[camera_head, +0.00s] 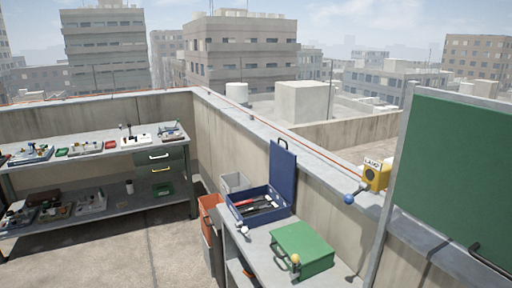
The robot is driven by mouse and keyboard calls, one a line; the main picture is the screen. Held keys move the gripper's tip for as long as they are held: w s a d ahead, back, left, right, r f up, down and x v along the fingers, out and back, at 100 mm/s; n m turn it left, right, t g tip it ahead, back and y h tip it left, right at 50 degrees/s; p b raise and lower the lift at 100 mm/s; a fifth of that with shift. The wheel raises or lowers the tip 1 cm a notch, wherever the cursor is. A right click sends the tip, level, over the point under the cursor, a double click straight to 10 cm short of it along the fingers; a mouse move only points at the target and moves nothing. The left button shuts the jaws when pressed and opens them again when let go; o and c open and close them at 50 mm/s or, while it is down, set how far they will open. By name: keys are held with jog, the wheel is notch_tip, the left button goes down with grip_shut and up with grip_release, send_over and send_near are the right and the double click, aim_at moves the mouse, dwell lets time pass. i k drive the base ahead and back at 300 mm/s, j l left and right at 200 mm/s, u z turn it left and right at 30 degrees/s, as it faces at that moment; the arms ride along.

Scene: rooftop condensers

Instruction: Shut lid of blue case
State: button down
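The blue case (244,222) stands on a grey bench near the parapet wall, in the middle of the view. Tools with red and dark parts lie inside the case. My gripper is not in view.
A green case (305,245), shut, sits in front of the blue case on the bench (262,268). Orange and grey bins (209,215) stand left of it. A yellow lever box (376,175) and green panel (455,160) are right. Open floor (130,255) lies left.

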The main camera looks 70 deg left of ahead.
aim_at(283, 162)
jog(key=u, duration=2.3)
